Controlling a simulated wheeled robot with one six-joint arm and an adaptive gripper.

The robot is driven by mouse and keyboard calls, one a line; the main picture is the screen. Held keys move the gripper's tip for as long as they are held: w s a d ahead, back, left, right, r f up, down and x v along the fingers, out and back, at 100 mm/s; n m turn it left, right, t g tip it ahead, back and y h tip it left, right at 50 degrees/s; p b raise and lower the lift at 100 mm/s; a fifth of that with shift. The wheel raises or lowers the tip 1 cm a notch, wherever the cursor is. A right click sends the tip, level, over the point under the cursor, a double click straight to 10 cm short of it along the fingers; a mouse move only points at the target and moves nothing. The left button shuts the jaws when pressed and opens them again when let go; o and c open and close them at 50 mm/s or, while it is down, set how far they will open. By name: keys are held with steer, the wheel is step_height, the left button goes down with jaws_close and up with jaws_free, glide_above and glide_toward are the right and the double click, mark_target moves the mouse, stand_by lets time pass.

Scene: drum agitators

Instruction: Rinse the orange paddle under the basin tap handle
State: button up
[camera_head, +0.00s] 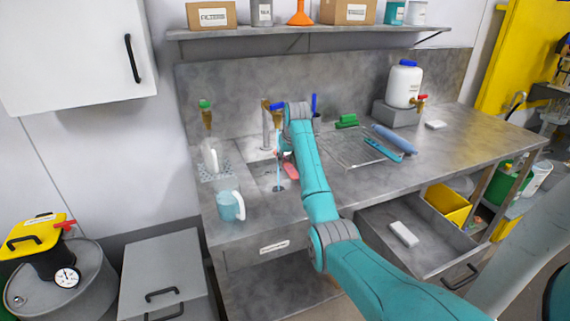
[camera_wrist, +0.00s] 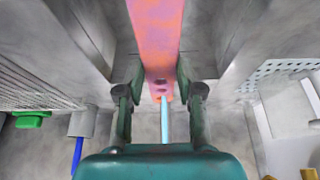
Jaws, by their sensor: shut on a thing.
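The orange paddle (camera_wrist: 157,35) is between the fingers of my gripper (camera_wrist: 160,84), which is shut on it. Pink-purple blotches cover much of its orange face. In the head view a pinkish-red part of it (camera_head: 291,171) shows low over the basin (camera_head: 262,180), beside my arm. The tap handle (camera_head: 277,106) is blue, on a brass tap above the basin. A light-blue water stream (camera_head: 279,168) runs down to the drain. In the wrist view the stream (camera_wrist: 164,120) meets the paddle's near end in the picture; I cannot tell whether it touches. My arm hides the gripper in the head view.
An open drawer (camera_head: 420,235) juts out below.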

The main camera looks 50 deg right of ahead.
mark_target(292, 172)
steer(key=shift+s+d, duration=0.15)
steer(key=shift+d, duration=0.3)
steer(key=shift+a, duration=0.15)
steer(key=shift+a, duration=0.45)
steer(key=shift+d, duration=0.25)
steer(key=shift+d, duration=0.35)
steer(key=shift+a, duration=0.25)
steer(key=shift+a, duration=0.35)
stand_by(0.3)
steer(key=shift+s+a, duration=0.4)
steer(key=shift+s, duration=0.8)
steer(key=shift+s+a, duration=0.4)
steer(key=shift+s, duration=0.85)
steer(key=shift+s+a, duration=0.4)
steer(key=shift+s, duration=0.8)
